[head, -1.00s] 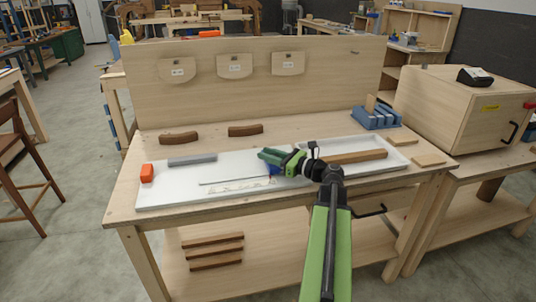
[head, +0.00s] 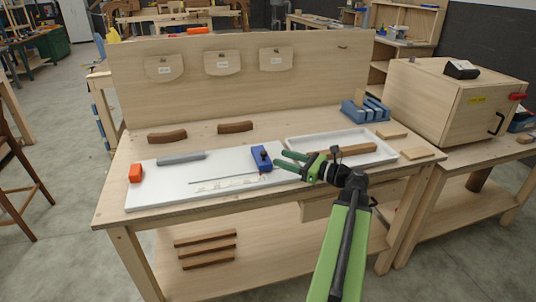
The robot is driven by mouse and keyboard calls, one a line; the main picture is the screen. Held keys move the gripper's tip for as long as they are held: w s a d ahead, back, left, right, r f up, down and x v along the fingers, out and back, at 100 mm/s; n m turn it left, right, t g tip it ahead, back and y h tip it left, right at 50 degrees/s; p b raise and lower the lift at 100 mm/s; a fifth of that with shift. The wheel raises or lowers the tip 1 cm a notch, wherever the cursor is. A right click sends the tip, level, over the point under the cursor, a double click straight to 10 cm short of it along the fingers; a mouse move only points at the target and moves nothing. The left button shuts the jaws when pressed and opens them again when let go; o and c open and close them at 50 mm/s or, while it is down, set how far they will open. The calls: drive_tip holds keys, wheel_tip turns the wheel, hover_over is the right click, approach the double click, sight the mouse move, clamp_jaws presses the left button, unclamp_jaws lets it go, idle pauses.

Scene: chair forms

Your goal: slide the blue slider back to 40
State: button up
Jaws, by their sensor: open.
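The blue slider (head: 261,159) is a block with a dark knob on top. It sits at the right end of a thin slot line (head: 222,180) on the white board (head: 150,198). Faint scale marks run along the board just in front of the line; their numbers are too small to read. My gripper (head: 279,160) is open, with its green fingers pointing left. It is just right of the slider, and whether a finger touches it I cannot tell.
A white tray (head: 297,147) with a brown wooden piece (head: 357,150) is behind my arm. Two curved brown pieces (head: 167,137) lie at the back. The board's middle is clear.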

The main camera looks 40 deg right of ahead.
drive_tip(key=v, duration=0.6)
drive_tip(key=shift+s+d, duration=0.1)
drive_tip(key=shift+s, duration=0.3)
